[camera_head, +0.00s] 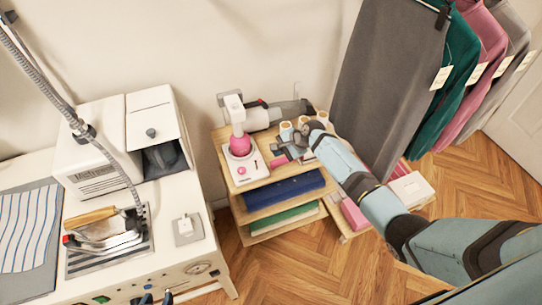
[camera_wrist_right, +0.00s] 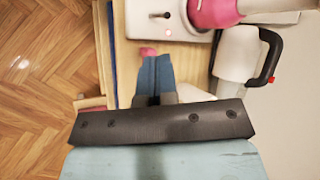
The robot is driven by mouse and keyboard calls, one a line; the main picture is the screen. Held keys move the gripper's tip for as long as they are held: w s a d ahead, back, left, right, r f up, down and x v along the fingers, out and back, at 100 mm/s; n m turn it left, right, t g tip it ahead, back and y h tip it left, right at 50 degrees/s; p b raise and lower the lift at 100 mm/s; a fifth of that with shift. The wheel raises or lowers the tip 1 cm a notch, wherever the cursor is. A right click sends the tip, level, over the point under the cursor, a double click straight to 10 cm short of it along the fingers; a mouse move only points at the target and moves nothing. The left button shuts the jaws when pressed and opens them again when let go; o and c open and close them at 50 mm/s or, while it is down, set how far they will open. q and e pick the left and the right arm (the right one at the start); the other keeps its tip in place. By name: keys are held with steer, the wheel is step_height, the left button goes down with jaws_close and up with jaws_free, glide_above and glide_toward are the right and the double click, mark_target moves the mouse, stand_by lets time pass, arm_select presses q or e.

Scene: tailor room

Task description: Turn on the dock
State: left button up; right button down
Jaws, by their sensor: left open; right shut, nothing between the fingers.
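The dock (camera_head: 245,174) is a white base on the top shelf of a small wooden unit. A pink-and-white appliance (camera_head: 238,143) stands upright on it. In the right wrist view the dock (camera_wrist_right: 150,28) shows at the top, with a small dark toggle (camera_wrist_right: 162,15) on its face. Whether the toggle is on cannot be told. My right gripper (camera_head: 277,154) is shut and empty, to the right of the dock. Its blue fingers (camera_wrist_right: 155,72) point towards the dock's edge, apparently just short of it. My left gripper (camera_head: 157,298) barely shows at the bottom edge, fingertips apart.
Cylindrical spools (camera_head: 286,130) stand behind my right gripper. A grey-white appliance (camera_head: 262,117) lies behind the dock. Hanging clothes (camera_head: 385,80) are at the back right. An ironing table with an iron (camera_head: 105,232) is at the left. Wooden floor (camera_head: 300,270) is open in front.

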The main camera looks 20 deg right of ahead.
steer(key=shift+s+d+r, duration=0.1)
steer(key=shift+d+r, duration=0.25)
steer(key=shift+r, duration=0.3)
steer(key=shift+s+d+r, duration=0.1)
steer(key=shift+d+r, duration=0.25)
steer(key=shift+r, duration=0.3)
steer(key=shift+s+d+r, duration=0.1)
steer(key=shift+d+r, duration=0.25)
steer(key=shift+r, duration=0.3)
